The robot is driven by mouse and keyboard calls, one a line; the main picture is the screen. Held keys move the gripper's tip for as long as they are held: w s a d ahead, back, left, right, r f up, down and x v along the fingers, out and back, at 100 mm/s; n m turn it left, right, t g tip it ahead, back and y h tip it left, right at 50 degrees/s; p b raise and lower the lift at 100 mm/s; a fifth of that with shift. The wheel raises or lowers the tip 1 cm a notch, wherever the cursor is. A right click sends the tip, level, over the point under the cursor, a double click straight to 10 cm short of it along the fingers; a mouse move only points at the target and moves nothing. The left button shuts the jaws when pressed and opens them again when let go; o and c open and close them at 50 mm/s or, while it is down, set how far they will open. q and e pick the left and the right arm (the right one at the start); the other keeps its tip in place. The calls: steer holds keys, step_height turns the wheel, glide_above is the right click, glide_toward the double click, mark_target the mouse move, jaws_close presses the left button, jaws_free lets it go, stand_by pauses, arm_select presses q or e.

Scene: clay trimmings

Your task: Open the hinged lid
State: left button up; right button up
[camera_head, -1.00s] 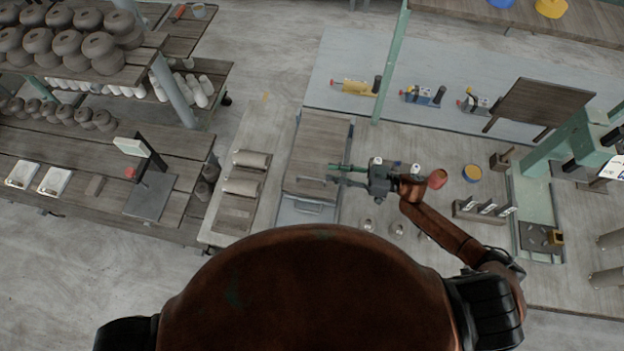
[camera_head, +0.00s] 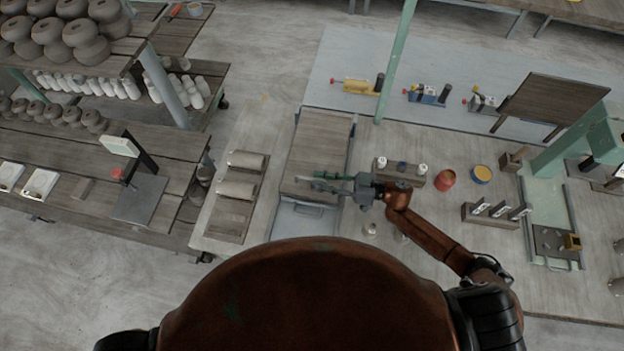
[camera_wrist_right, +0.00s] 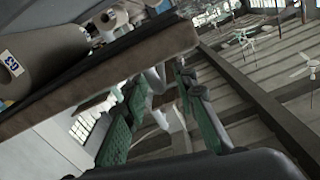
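The wooden lid (camera_head: 322,140) looks flat and closed on top of a grey bin (camera_head: 297,223), whose front with a bar handle shows below it. My right gripper (camera_head: 318,182) reaches in from the right, its fingers over or beside the lid's near part; contact cannot be told. In the right wrist view, the green-padded fingers (camera_wrist_right: 160,125) are apart with nothing clearly held between them. A brown board edge (camera_wrist_right: 110,88) crosses the upper left there; whether it is the lid is unclear. My left gripper is not in view.
Small white-topped bottles (camera_head: 422,169), a red pot (camera_head: 445,179) and a yellow-topped tub (camera_head: 482,174) stand right of my gripper. Clay rolls (camera_head: 246,160) lie on a board left of the bin. A green post (camera_head: 396,62) rises behind.

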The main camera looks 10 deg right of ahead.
mark_target(300, 177)
steer(key=shift+x, duration=1.5)
steer(key=shift+c, duration=0.3)
jaws_close()
